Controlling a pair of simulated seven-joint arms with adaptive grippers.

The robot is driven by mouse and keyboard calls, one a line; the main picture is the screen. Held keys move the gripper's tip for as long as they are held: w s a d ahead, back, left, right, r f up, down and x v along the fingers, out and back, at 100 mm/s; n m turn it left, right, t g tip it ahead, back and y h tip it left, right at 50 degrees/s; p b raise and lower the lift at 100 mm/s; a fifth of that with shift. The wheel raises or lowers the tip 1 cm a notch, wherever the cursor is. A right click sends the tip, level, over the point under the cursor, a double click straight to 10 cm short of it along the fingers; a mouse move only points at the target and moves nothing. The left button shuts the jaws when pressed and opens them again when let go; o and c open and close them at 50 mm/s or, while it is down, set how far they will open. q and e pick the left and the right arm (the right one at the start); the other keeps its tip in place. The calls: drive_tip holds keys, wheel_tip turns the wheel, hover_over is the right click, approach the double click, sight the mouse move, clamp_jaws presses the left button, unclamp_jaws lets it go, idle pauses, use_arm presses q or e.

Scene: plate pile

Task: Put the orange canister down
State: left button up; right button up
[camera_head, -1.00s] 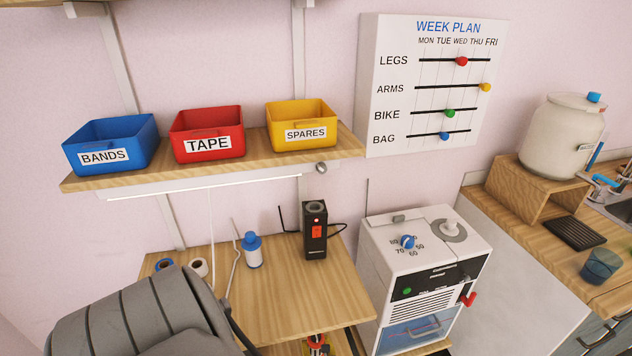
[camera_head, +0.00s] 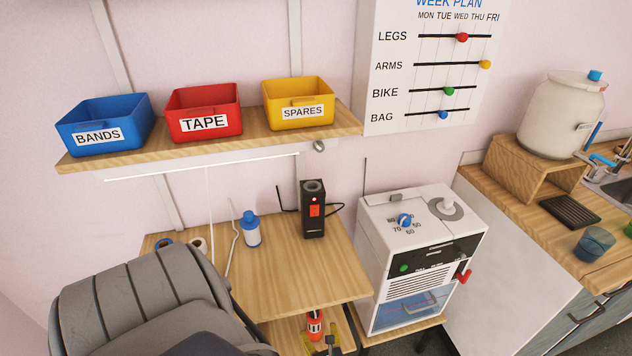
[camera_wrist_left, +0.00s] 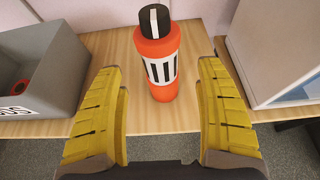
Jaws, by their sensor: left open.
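The orange canister (camera_wrist_left: 157,75) stands upright on a lower wooden shelf (camera_wrist_left: 110,60). It has a black cap and a white label with black bars. In the head view the canister (camera_head: 315,326) shows small at the bottom, below the tabletop. My left gripper (camera_wrist_left: 160,98) is open, its yellow-padded fingers spread on either side and nearer the camera than the canister, with visible gaps. In the head view the left gripper (camera_head: 328,347) is only partly seen at the bottom edge. My right gripper is not in view.
In the wrist view a grey bin (camera_wrist_left: 45,75) stands left of the canister and a white cabinet (camera_wrist_left: 275,55) right. Above, the wooden tabletop (camera_head: 285,290) holds a black device (camera_head: 313,210) and a blue-capped bottle (camera_head: 250,230). A white machine (camera_head: 420,255) stands right of it.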

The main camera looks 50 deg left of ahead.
use_arm(q)
drive_tip(key=w+d+m+t+h, duration=0.3)
drive_tip(key=d+m+t, duration=0.55)
drive_tip(key=m, duration=0.95)
drive_tip(key=s+d+f+m+g+h, duration=0.1)
drive_tip(key=s+d+f+m+h, duration=0.3)
drive_tip(key=m, duration=0.3)
drive_tip(key=s+d+f+m+g+h, duration=0.1)
drive_tip(key=s+d+f+m+h, duration=0.2)
drive_tip(key=f+m, duration=0.45)
drive_tip(key=s+f+m+g, duration=0.3)
drive_tip(key=s+f+m, duration=0.2)
drive_tip(key=s, duration=0.4)
drive_tip(key=s+a+f+m+g+h, duration=0.1)
drive_tip(key=s+f+m+g, duration=0.3)
drive_tip(key=s+m, duration=0.4)
drive_tip(key=s+a+f+m+g+h, duration=0.1)
drive_tip(key=s+f+m+g, duration=0.3)
drive_tip(key=s+m, duration=0.3)
drive_tip(key=s+f, duration=0.1)
drive_tip(key=s, duration=0.3)
drive_tip(key=shift+s+a+f, duration=0.15)
drive_tip(key=shift+f, duration=0.15)
